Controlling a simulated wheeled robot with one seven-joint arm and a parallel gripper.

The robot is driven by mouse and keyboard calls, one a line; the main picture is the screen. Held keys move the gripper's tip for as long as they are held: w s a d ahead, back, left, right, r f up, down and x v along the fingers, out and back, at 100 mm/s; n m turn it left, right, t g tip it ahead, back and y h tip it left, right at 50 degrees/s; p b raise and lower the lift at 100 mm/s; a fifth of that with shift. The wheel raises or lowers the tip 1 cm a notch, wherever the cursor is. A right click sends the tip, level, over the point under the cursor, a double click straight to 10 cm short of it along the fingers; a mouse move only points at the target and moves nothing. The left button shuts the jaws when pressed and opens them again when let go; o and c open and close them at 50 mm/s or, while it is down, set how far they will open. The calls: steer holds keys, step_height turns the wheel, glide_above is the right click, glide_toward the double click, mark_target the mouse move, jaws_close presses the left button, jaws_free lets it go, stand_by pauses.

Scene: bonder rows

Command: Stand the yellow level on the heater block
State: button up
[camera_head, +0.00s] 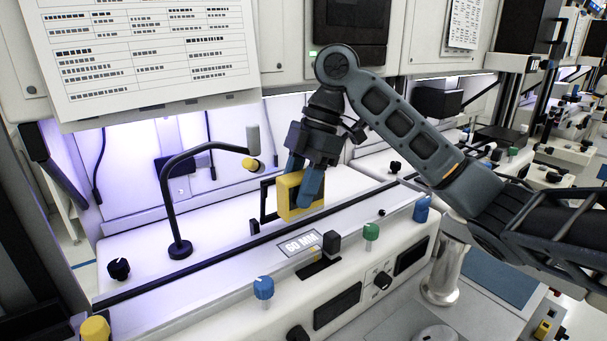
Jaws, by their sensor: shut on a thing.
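My gripper (305,180) points down in the middle of the head view, its blue fingers shut on a yellow block-shaped thing with a dark face, which looks like the yellow level (289,196). The level is upright, over the white bench deck of the bonder, beside a black frame at its left. I cannot tell whether its underside touches anything, as the front rail and my fingers hide part of it. I cannot pick out the heater block for sure; it may be hidden behind the level.
A paper sheet (150,50) hangs above.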

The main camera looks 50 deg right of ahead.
mark_target(300, 217)
stand_by(0.4)
steer(key=shift+f+b, duration=1.5)
steer(key=shift+f, duration=0.9)
steer(key=shift+f, duration=0.1)
steer(key=shift+f, duration=0.75)
steer(key=shift+f+b, duration=0.35)
steer(key=shift+b, duration=0.05)
steer(key=o, duration=1.2)
